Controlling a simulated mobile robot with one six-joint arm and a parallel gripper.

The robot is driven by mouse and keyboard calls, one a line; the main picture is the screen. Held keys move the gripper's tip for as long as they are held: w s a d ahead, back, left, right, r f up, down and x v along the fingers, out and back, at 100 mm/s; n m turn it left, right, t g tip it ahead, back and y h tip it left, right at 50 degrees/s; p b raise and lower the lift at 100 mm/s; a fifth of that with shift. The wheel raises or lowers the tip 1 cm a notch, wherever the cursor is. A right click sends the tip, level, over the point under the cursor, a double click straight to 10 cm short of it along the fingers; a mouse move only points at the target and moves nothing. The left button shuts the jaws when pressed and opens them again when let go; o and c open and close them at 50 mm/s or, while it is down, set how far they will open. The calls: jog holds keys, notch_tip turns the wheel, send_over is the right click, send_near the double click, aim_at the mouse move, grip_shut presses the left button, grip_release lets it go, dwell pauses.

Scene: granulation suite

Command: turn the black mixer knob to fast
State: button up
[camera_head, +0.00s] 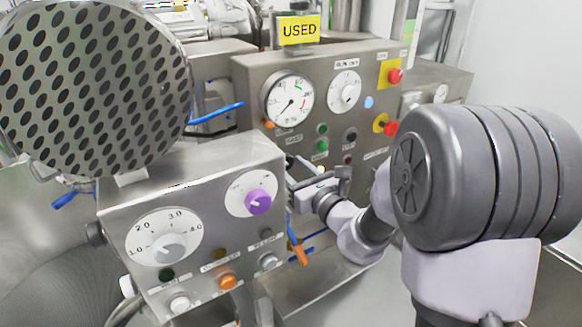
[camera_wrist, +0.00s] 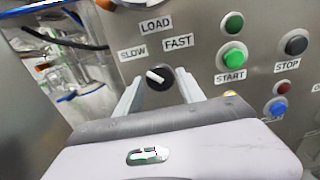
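The black mixer knob (camera_wrist: 158,79) is in the wrist view, on the grey panel below the SLOW (camera_wrist: 132,53) and FAST (camera_wrist: 178,42) labels. Its white pointer mark lies slanted, the upper end toward SLOW at the left. My gripper (camera_wrist: 158,88) is open, its two fingers to the left and right of the knob with visible gaps. Whether the fingertips reach the knob's depth I cannot tell. In the head view my gripper (camera_head: 298,172) is at the rear panel, and the knob is hidden there.
A green START button (camera_wrist: 233,55) and a black STOP button (camera_wrist: 296,45) sit right of the knob. In the head view, a nearer control box (camera_head: 205,215) with a purple knob (camera_head: 258,202) stands just left of my gripper. A perforated round disc (camera_head: 92,85) fills the upper left.

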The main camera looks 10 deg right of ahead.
grip_shut()
jog(key=shift+r+p, duration=0.1)
jog(key=shift+p, duration=0.25)
jog(key=m+p, duration=0.4)
jog(key=shift+r, duration=0.15)
jog(key=m+p, duration=0.4)
jog(key=shift+m+p, duration=0.3)
jog(key=shift+p, duration=0.05)
jog(key=m+p, duration=0.5)
jog(key=shift+p, duration=0.35)
jog(key=m+p, duration=0.3)
jog(key=m, duration=0.1)
jog(key=shift+p, duration=0.35)
jog(key=shift+f+m, duration=0.2)
jog(key=shift+m, duration=0.1)
